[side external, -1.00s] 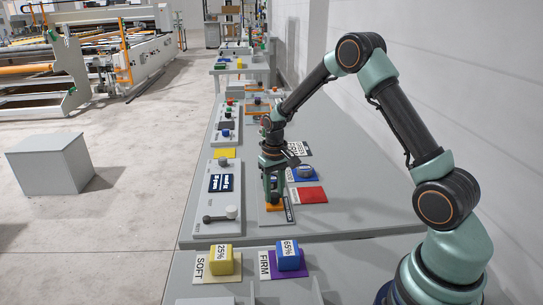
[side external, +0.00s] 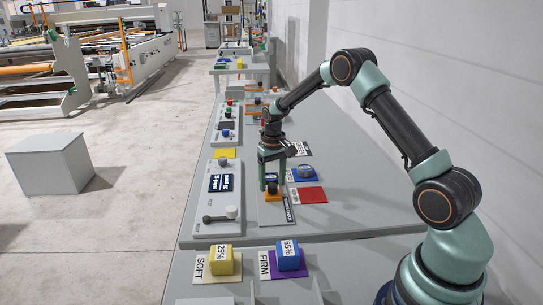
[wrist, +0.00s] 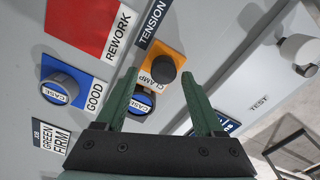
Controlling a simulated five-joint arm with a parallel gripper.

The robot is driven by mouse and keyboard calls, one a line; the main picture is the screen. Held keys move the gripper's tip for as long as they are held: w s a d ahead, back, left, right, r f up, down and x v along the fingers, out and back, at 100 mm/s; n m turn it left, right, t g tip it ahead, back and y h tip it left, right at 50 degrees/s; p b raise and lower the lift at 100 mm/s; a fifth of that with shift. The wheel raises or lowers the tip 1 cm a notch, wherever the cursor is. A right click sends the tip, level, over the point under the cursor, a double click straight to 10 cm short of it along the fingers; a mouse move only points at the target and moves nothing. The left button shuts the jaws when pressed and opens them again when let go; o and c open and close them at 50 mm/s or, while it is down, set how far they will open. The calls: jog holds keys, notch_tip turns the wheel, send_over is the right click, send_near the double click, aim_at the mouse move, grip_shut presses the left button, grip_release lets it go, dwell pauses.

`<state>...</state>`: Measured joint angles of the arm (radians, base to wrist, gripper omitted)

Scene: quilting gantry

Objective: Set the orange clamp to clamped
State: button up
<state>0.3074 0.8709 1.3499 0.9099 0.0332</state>
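The orange clamp (side external: 272,198) is a small orange plate with a dark round knob on it, set on the grey bench. In the wrist view the clamp (wrist: 172,53) sits just beyond my fingertips, its CLAMP label partly hidden. A dark round case (wrist: 143,104) with a blue CASE label lies beside the clamp and shows between my fingers, partly covered by the left one. My gripper (side external: 272,186) points down above the clamp. In the wrist view my gripper (wrist: 160,82) has its fingers apart, with nothing visibly held. I cannot tell the clamp's setting.
Another case (wrist: 62,88) sits on the blue GOOD pad, left of the clamp in the wrist view. The red REWORK pad (side external: 311,195) is nearby. Yellow (side external: 222,261) and blue (side external: 288,256) blocks are in front.

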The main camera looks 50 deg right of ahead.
aim_at(272, 185)
jog(key=shift+s+a, duration=0.1)
notch_tip(272, 185, up, 12)
dwell(0.6)
jog(key=s+a+r+n+t, duration=0.2)
jog(key=s+a+r+t, duration=0.1)
jog(key=s+a+r, duration=0.6)
jog(key=s+a+n+t, duration=0.1)
jog(key=s+a+t, duration=0.1)
jog(key=s+a, duration=0.4)
jog(key=s, duration=0.5)
jog(key=shift+r+n, duration=0.25)
jog(key=shift+n, duration=0.15)
jog(key=shift+a, duration=0.1)
